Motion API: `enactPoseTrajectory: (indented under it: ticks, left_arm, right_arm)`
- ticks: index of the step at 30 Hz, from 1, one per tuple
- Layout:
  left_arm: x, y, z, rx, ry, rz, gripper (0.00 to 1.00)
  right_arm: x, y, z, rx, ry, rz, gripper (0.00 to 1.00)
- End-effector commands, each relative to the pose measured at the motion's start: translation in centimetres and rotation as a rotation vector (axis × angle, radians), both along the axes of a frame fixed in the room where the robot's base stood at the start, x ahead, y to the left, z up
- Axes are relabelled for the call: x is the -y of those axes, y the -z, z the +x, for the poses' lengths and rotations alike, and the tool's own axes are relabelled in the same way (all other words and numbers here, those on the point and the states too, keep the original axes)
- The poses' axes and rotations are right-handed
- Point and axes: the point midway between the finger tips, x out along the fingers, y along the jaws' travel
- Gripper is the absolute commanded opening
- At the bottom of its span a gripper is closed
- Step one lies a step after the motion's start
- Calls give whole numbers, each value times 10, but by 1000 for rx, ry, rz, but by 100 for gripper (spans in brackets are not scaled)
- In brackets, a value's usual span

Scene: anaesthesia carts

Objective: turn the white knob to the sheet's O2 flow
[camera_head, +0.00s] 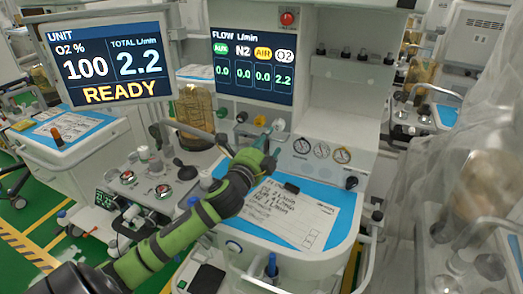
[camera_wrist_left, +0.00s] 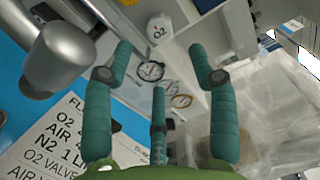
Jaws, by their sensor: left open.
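The white knob (camera_head: 279,124) is at the right end of the knob row below the flow screen (camera_head: 253,66). In the left wrist view the white knob (camera_wrist_left: 159,30) is marked O2. The screen reads 2.2 under O2 and 0.0 under the other gases. My left gripper (camera_head: 270,133) is in front of the knob. In the left wrist view its green fingers (camera_wrist_left: 160,58) are spread and empty, with the knob just beyond the tips. The sheet (camera_head: 290,212) lies on the blue mat; its O2 line shows, but I cannot read the figure surely. My right gripper is not in view.
Small gauges (camera_head: 321,150) sit right of the knob. A second screen (camera_head: 108,62) at left reads O2% 100, total 2.2 and READY. A silver rounded part (camera_wrist_left: 58,55) stands left of the fingers. Clear plastic sheeting (camera_head: 480,160) hangs at the right.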

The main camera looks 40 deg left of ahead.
Motion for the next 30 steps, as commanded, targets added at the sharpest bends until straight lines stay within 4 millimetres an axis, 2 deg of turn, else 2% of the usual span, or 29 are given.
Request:
enactPoseTrajectory:
  ticks: [3, 9, 30]
  left_arm:
    - [5, 1, -18, -2, 2, -1, 58]
    - [8, 0, -31, -1, 0, 1, 58]
    - [8, 0, -32, -1, 1, 0, 58]
  right_arm:
    - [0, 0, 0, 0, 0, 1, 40]
    - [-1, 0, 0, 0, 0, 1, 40]
    - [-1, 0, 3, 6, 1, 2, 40]
